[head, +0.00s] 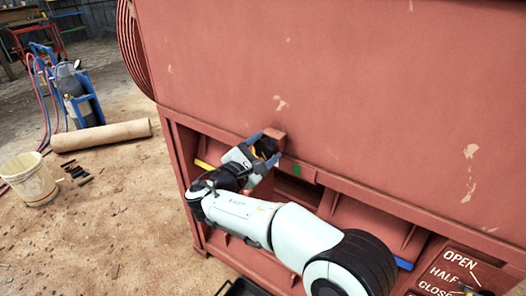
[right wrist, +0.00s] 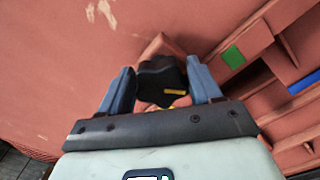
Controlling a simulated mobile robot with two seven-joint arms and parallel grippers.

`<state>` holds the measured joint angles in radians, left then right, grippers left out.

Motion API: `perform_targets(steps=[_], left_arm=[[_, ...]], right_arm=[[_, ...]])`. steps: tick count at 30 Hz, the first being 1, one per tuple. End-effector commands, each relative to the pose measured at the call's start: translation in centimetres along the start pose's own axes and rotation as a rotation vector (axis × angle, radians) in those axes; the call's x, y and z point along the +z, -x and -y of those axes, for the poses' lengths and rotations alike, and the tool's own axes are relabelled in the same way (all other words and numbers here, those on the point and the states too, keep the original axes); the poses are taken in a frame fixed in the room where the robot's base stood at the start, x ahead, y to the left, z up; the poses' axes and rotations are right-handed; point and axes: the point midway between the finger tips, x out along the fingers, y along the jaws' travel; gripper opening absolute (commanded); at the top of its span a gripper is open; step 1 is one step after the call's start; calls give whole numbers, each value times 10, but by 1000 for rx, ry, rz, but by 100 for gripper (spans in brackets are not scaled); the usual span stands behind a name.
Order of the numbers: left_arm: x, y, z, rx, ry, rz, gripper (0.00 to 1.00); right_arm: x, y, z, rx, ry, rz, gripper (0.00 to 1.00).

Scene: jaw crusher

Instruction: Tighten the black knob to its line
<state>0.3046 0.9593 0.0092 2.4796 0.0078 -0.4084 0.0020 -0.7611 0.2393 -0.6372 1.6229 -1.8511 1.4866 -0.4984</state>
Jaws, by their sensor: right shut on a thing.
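The black knob (head: 266,147) is on a small red block on the front of the red machine, just under its large upper panel. In the right wrist view the knob (right wrist: 160,78) shows lobed sides and a yellow mark on its near face. Another bit of yellow shows just below it, partly hidden by my gripper. My right gripper (head: 264,145) has its blue fingers on either side of the knob and is shut on it. The right gripper (right wrist: 162,90) also shows in the wrist view. I cannot make out a separate line clearly. My left gripper is not in view.
The machine's ribbed red frame (head: 385,228) runs below the knob, with green (head: 296,170), blue (head: 403,263) and yellow patches. An OPEN/HALF/CLOSE plate (head: 450,275) is at lower right.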

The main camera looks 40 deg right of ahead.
Motion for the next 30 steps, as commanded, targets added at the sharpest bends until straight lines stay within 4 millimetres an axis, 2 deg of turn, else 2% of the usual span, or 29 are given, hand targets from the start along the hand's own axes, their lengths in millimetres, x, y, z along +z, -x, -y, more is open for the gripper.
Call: perform_targets(steps=[20, 30], left_arm=[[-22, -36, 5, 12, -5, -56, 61], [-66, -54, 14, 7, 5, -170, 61]], right_arm=[[-5, 0, 6, -2, -642, -2, 33], [-6, 0, 7, -1, -914, -2, 33]])
